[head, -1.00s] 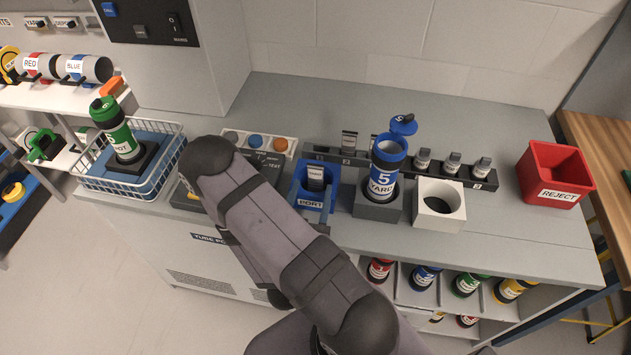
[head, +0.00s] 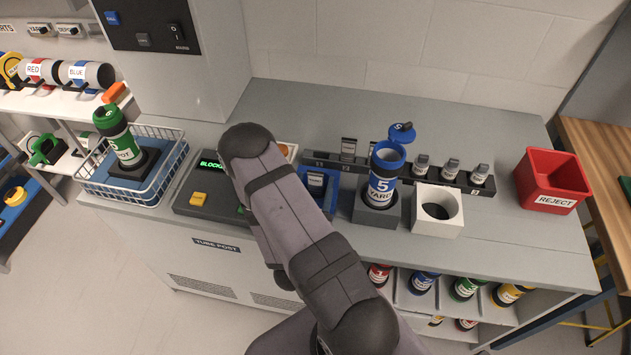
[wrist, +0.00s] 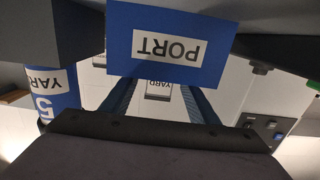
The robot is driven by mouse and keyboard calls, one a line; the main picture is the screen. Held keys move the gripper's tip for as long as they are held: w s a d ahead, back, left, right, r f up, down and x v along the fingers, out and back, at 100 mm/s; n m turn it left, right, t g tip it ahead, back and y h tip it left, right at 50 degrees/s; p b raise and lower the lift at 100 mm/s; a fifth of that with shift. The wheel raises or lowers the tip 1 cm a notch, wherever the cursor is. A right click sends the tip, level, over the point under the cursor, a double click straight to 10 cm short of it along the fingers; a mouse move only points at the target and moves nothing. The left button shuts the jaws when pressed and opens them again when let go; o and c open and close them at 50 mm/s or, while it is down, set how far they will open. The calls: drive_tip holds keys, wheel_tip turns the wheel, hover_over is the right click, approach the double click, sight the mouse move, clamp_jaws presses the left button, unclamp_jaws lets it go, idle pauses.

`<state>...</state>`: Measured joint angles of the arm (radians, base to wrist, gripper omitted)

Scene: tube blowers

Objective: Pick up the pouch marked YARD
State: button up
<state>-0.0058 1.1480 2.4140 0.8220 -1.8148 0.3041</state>
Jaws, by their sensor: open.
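The pouch marked YARD shows in the wrist view (wrist: 158,87) with its pale label upside down, inside the blue tray marked PORT (wrist: 168,45). In the head view the pouch (head: 317,180) is a small dark shape in the blue tray (head: 332,186), and my arm covers part of the tray. My gripper (wrist: 152,125) shows as a dark body along the bottom of the wrist view, facing the tray's front. It is open and apart from the pouch.
A blue tube marked 5 YARD (head: 382,185) stands in a grey block right of the tray, beside a white holder (head: 437,211). A console (head: 195,198) with a lit green display is on the left. A red REJECT bin (head: 552,181) stands at far right.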

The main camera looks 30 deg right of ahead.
drive_tip(key=shift+x, duration=1.1)
drive_tip(key=shift+c, duration=0.3)
drive_tip(key=c, duration=1.1)
drive_tip(key=shift+r, duration=0.2)
drive_tip(key=shift+r+b, duration=0.3)
drive_tip(key=shift+r, duration=3.3)
drive_tip(key=shift+s+r+p, duration=0.1)
drive_tip(key=shift+r+p, duration=0.7)
drive_tip(key=shift+r, duration=0.45)
